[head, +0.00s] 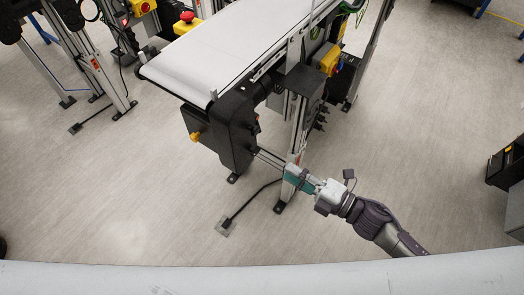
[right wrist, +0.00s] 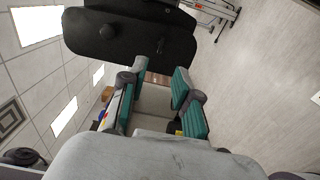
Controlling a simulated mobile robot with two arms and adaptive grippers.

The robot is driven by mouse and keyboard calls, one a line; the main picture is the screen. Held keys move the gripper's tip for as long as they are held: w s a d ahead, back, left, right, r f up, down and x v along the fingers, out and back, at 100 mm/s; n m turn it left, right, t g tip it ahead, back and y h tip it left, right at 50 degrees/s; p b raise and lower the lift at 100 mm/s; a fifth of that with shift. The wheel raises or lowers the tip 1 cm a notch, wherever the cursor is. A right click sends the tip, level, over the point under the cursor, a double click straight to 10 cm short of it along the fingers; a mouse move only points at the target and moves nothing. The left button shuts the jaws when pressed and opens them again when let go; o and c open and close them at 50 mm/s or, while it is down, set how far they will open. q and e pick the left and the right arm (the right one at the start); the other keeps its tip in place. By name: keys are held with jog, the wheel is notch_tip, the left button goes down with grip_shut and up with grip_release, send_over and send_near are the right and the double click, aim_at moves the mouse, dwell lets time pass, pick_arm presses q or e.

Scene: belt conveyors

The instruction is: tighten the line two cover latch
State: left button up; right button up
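The black cover (head: 236,132) is on the near end of a white belt conveyor; a yellow knob (head: 195,137) sticks out of its left side. My left gripper is not in view.
The conveyor's white belt (head: 215,50) runs away to the upper right on metal legs. Another conveyor frame (head: 95,65) with a red button stands at upper left. A black box (head: 508,163) stands at the right edge. The floor around is mostly clear.

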aim_at(254, 151)
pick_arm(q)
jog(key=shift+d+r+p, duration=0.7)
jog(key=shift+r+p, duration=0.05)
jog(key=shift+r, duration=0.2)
pick_arm(e)
jog(key=x, duration=1)
jog(key=shift+w, duration=0.15)
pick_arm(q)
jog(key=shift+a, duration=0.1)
pick_arm(e)
jog(key=shift+d, duration=0.1)
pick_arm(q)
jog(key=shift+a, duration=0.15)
pick_arm(e)
grip_shut()
